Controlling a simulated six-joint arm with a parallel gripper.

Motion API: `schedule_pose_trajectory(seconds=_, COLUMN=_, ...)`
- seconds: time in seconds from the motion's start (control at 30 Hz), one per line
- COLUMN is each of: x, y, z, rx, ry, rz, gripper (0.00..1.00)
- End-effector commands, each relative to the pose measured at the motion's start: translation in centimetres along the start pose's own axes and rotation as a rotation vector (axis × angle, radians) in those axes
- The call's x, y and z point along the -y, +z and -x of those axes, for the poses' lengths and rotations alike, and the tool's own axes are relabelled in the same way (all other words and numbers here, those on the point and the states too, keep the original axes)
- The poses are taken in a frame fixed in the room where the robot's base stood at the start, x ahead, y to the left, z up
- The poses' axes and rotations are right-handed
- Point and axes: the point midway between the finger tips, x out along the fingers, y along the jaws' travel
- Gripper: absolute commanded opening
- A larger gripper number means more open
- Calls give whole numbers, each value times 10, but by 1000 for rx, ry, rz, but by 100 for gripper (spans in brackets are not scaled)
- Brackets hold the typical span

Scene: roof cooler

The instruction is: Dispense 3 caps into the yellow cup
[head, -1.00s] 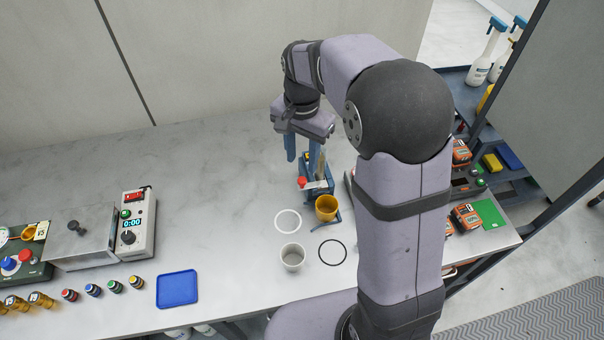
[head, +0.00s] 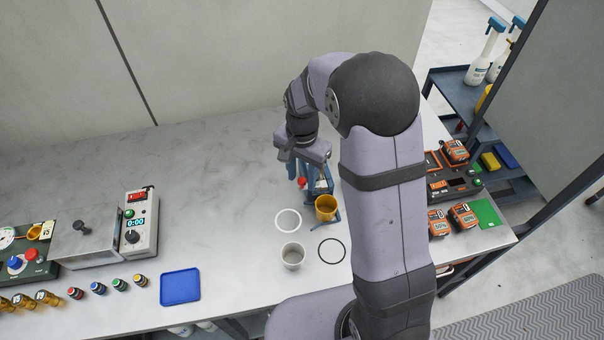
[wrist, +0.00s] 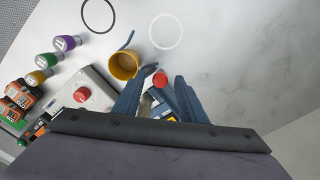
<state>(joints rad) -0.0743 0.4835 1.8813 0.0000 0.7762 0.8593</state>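The dispenser has a red tip (head: 302,183), which also shows in the wrist view (wrist: 159,79).
A white cup (head: 292,256) stands in front, near a white ring (head: 288,213) and a black ring (head: 331,251) on the table. A blue tray (head: 180,288) and several small vials lie front left. A grey box with a red button (wrist: 82,94) is beside the yellow cup.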

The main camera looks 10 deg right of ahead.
Motion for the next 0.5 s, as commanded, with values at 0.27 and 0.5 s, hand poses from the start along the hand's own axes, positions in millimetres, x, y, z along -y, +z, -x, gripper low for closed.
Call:
schedule_pose_trajectory(seconds=0.27, x=0, y=0, z=0, rx=0, ry=0, rz=0, gripper=0)
schedule_pose_trajectory(seconds=0.5, x=-7, y=7, z=0, rx=1, ry=2, rz=0, gripper=0)
